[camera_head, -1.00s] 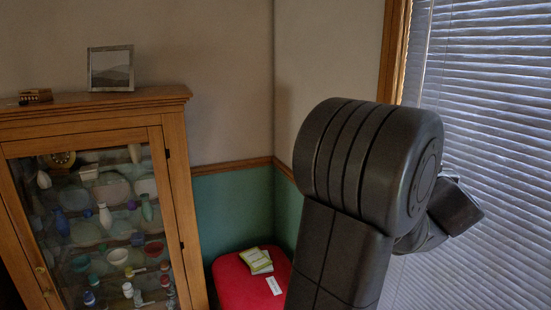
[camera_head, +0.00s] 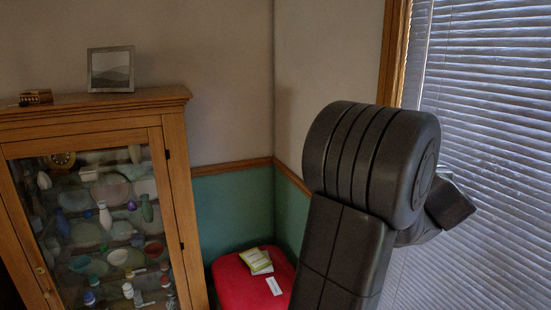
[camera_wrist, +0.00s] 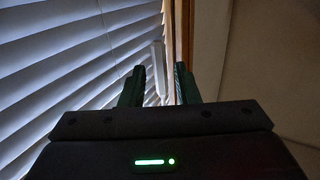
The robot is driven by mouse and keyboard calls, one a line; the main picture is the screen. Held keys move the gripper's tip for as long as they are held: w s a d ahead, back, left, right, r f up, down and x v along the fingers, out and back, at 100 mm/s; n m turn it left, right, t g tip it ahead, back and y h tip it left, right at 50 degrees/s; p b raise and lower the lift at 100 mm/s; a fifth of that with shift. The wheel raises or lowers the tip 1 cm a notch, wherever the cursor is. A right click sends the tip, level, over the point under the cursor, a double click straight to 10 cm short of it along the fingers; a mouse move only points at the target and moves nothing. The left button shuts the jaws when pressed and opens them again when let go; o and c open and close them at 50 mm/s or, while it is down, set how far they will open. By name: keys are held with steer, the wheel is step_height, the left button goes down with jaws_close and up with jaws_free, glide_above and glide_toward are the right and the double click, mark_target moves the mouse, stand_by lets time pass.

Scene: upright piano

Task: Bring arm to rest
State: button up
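My gripper (camera_wrist: 160,80) shows in the wrist view with its two dark green fingers apart. Nothing is held between them; the window blind and a pale upright strip show behind the gap. In the head view my dark arm rises at the right of the picture and bends over in front of the window. My gripper's fingers are hidden in the head view.
Window blinds (camera_head: 485,110) hang close behind my arm. A wooden glass cabinet (camera_head: 180,200) with vases and bowls stands at left, a framed picture (camera_head: 110,70) on top. A red seat (camera_head: 238,285) holds booklets (camera_head: 256,262) in the corner.

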steer(key=w, duration=0.3)
steer(key=shift+w+d, duration=0.2)
steer(key=shift+w, duration=0.15)
steer(key=shift+f+h+b, duration=0.3)
steer(key=shift+b, duration=0.35)
steer(key=shift+s+r+m+h+b, duration=0.1)
steer(key=shift+s+m+h+b, duration=0.2)
steer(key=shift+b, duration=0.55)
steer(key=shift+w+m+h+b, duration=0.25)
steer(key=shift+h+b, duration=0.25)
steer(key=shift+b, duration=0.35)
steer(key=m+g+h+b, duration=0.1)
steer(key=m+h+b, duration=0.1)
steer(key=b, duration=0.6)
steer(key=m+g+h+b, duration=0.1)
steer(key=m+h+b, duration=0.1)
steer(key=b, duration=0.6)
steer(key=shift+g+h, duration=0.4)
steer(key=shift+h, duration=0.4)
steer(key=shift+m+h+b, duration=0.3)
steer(key=shift+m+b, duration=0.05)
steer(key=shift+b, duration=0.1)
steer(key=shift+m+g+h+b, duration=0.4)
steer(key=shift+g+h+b, duration=0.1)
steer(key=shift+g+b, duration=0.15)
steer(key=shift+s+r+m+g+h+p, duration=0.15)
steer(key=shift+m+g+h+p, duration=0.15)
steer(key=shift+m+g+h, duration=1)
